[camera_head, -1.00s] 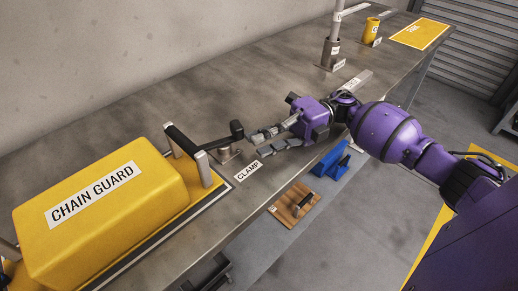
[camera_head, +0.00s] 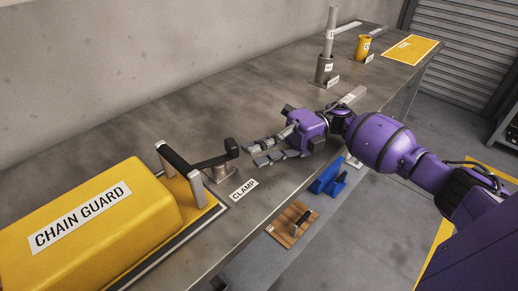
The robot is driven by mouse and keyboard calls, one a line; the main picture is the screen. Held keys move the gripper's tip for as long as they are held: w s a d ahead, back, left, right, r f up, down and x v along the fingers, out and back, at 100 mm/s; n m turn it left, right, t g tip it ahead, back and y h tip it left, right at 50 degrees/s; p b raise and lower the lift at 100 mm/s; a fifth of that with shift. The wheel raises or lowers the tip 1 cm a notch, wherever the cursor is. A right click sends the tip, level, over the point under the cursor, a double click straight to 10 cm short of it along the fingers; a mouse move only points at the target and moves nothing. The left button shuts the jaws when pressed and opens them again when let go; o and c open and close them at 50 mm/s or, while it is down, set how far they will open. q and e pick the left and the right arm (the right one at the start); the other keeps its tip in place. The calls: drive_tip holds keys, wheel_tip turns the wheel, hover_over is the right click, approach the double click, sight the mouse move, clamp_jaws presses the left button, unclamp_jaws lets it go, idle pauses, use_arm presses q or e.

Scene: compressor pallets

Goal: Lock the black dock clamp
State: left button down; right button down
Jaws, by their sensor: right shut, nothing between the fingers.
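The black dock clamp (camera_head: 212,160) stands on the bench beside the chain guard. Its black arm runs from near the guard's handle rightward to a knob-like end (camera_head: 232,148), over a small metal post. A white CLAMP label (camera_head: 243,189) lies in front of it. My right gripper (camera_head: 254,155) is just right of the knob, its grey fingers pointing left toward it. The fingers hold nothing and appear apart from the clamp. My left gripper is out of view.
The yellow chain guard (camera_head: 150,215) with its black-gripped handle fills the near left. A grey cylinder with a rod (camera_head: 325,70), a yellow cup (camera_head: 362,48) and a yellow mat (camera_head: 411,48) are at the far end. A wooden board (camera_head: 285,226) and blue holder (camera_head: 325,182) sit below the bench edge.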

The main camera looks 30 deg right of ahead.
drive_tip(key=d, duration=0.7)
drive_tip(key=shift+w+d, duration=0.1)
drive_tip(key=shift+d, duration=0.15)
idle(0.3)
